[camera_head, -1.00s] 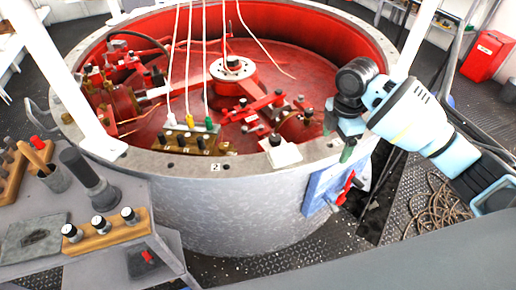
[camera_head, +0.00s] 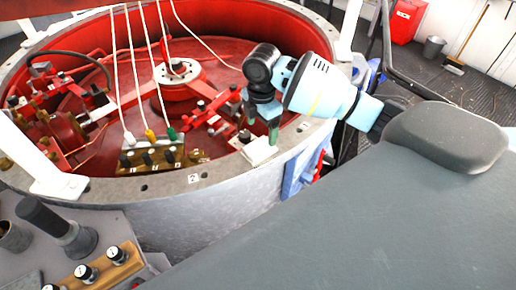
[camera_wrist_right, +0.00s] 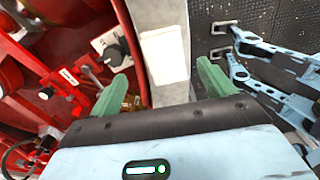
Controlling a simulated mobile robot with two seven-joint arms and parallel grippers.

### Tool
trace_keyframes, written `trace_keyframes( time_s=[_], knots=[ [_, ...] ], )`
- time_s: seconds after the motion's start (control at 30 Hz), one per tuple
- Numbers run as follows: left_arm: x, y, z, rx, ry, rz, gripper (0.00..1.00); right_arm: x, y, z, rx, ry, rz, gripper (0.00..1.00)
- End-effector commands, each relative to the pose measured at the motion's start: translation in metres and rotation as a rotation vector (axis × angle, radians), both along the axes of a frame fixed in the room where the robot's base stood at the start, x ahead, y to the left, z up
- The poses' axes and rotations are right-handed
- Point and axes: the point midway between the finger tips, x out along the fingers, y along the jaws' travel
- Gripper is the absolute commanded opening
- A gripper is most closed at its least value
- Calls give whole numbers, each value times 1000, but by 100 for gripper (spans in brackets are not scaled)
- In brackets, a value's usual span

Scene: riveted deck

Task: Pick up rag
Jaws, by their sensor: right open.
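A white, flat, folded-looking piece that I take for the rag (camera_head: 260,151) lies on the metal rim of the large red-lined drum, at its near right side. It also shows as a pale rectangle in the right wrist view (camera_wrist_right: 163,58). My right gripper (camera_head: 262,126) points down just above it, with its green fingertips apart. In the right wrist view the open fingers (camera_wrist_right: 158,88) stand either side of the pale piece, with nothing gripped between them. I cannot tell whether the fingertips touch it. My left gripper is not in view.
The drum rim (camera_head: 225,172) curves around red machinery (camera_head: 180,72). A brass block (camera_head: 152,158) with cabled plugs stands left of the rag. A blue panel with a red handle (camera_head: 316,166) is on the drum's side. A bench with knobs (camera_head: 86,273) is at lower left.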

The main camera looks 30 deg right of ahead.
Motion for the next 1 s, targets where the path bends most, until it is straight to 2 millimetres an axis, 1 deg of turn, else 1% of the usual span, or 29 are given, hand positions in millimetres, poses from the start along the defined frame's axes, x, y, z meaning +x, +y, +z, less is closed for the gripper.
trace_keyframes(
  time_s=[0.03,0.1,0.27,0.37,0.5,0.63,0.73,0.93,0.97,1.0],
  knots=[
    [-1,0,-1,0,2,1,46,-1,0,-7,-1,3,0,82],
    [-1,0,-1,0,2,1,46,-1,0,-11,0,1,1,82],
    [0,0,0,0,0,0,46,-1,2,-14,0,1,1,82],
    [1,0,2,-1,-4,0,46,-4,5,-25,0,4,2,82],
    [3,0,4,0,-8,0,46,-7,9,-44,0,2,0,82],
    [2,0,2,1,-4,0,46,-6,9,-58,0,1,0,82],
    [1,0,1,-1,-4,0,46,-6,8,-62,-1,0,0,82],
    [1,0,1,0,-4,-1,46,-6,8,-62,-1,-1,0,82],
    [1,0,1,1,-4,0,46,-6,8,-62,-1,-1,0,79],
    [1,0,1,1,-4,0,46,-6,8,-62,-1,-1,1,74]
  ],
)
